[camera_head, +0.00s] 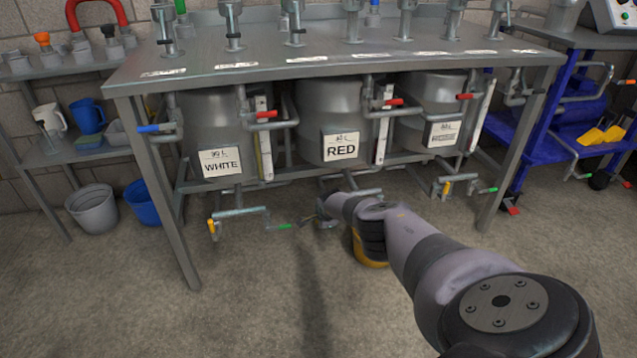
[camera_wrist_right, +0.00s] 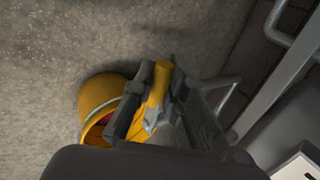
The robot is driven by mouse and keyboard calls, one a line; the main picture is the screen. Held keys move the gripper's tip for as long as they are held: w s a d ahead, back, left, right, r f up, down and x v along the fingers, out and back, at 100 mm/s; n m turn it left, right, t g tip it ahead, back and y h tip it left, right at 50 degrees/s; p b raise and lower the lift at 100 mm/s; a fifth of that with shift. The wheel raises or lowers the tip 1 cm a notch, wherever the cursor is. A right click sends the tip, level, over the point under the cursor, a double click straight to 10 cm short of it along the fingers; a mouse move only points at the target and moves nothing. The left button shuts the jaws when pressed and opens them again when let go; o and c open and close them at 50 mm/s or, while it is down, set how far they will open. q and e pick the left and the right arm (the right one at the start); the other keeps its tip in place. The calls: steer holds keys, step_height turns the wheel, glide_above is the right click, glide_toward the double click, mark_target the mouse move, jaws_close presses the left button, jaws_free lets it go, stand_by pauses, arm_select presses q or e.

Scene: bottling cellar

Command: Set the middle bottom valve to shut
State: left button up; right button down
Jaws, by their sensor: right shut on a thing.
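The middle bottom valve sits under the tank labelled RED (camera_head: 330,115). Its pipe (camera_head: 365,192) shows in the head view, but my right forearm and gripper hide most of the valve. My right gripper (camera_head: 327,214) is low beneath that tank. In the right wrist view the gripper (camera_wrist_right: 155,98) is shut on the valve's yellow handle (camera_wrist_right: 159,82), which lies between the fingers. The exact angle of the handle to its pipe is hard to tell. My left gripper is not in view.
A yellow bucket (camera_head: 371,258) stands on the floor, partly behind my right arm; it also shows in the wrist view (camera_wrist_right: 100,92). Similar bottom valves with yellow handles sit at left (camera_head: 212,227) and right (camera_head: 446,188). The table leg (camera_head: 165,200) stands left. Front floor is clear.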

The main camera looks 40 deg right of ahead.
stand_by(0.4)
steer(key=c, duration=1.6)
jaws_free()
steer(key=shift+f, duration=0.1)
